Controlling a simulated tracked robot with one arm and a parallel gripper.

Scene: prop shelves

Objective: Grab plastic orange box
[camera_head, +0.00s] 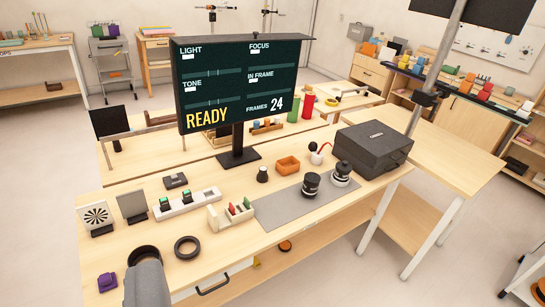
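A small open orange box (288,167) sits on the light wooden table (330,213), right of the monitor stand and at the back edge of a grey mat (283,211). It is upright, looks empty, and nothing touches it from above. A grey rounded shape (146,286) rises from the bottom edge at the left, far from the box; I cannot tell whether it is part of my arm. No gripper fingers can be made out.
A dark case (373,148) is to the right. A monitor (240,83) stands behind left. A white rack (231,213) and a dark ring (188,247) lie to the left.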

